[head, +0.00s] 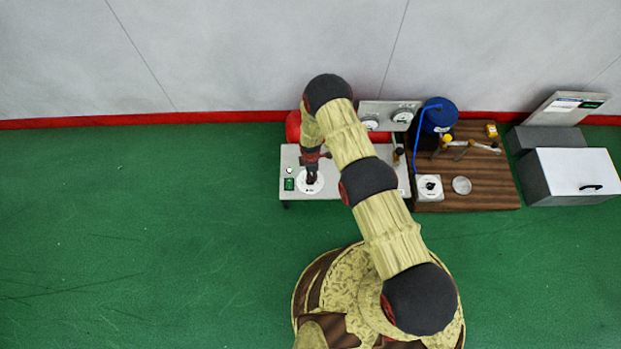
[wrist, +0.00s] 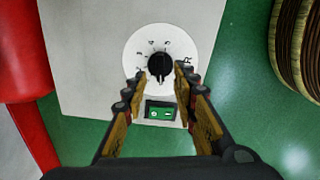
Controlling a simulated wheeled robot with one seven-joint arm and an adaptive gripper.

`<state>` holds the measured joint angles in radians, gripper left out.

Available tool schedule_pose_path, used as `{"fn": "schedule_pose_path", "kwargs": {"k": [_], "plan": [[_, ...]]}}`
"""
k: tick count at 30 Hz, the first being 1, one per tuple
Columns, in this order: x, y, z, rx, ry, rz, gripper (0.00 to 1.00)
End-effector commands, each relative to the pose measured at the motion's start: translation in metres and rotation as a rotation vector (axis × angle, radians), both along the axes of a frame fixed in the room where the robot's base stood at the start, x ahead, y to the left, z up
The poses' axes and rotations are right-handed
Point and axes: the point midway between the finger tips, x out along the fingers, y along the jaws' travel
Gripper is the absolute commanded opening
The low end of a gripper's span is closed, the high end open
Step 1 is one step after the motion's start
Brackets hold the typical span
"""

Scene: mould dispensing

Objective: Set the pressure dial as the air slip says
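The pressure dial is a black knob on a round white plate with dark marks around it; in the wrist view the knob (wrist: 159,64) sits between and just beyond my fingertips. Its plate also shows in the head view (head: 309,183), partly covered by my gripper (head: 312,174). In the wrist view my gripper (wrist: 155,78) is open, its two fingers spread to either side of the knob with gaps visible.
A green-faced switch (wrist: 160,111) sits beside the dial on the pale panel (wrist: 90,60). A red cylinder (head: 293,126) stands behind it. Right are gauges (head: 403,116), a blue tank (head: 440,115), a wooden table (head: 480,190) and a grey box (head: 575,172). The green floor at left is clear.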

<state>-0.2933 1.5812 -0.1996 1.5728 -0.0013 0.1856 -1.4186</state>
Motion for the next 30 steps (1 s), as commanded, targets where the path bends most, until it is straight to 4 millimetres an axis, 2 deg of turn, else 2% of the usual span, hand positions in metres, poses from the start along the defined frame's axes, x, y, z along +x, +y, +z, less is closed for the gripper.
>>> {"fn": "schedule_pose_path", "kwargs": {"k": [1,6,11,19,30], "plan": [[0.000,0.000,-0.012,0.000,0.001,0.000,0.28],[-0.001,0.000,-0.032,0.000,0.000,-0.001,0.28],[0.000,0.000,-0.040,0.000,0.000,-0.002,0.28],[0.000,0.000,-0.040,0.000,0.000,-0.002,0.28],[0.000,0.000,-0.040,0.000,0.000,-0.002,0.07]]}}
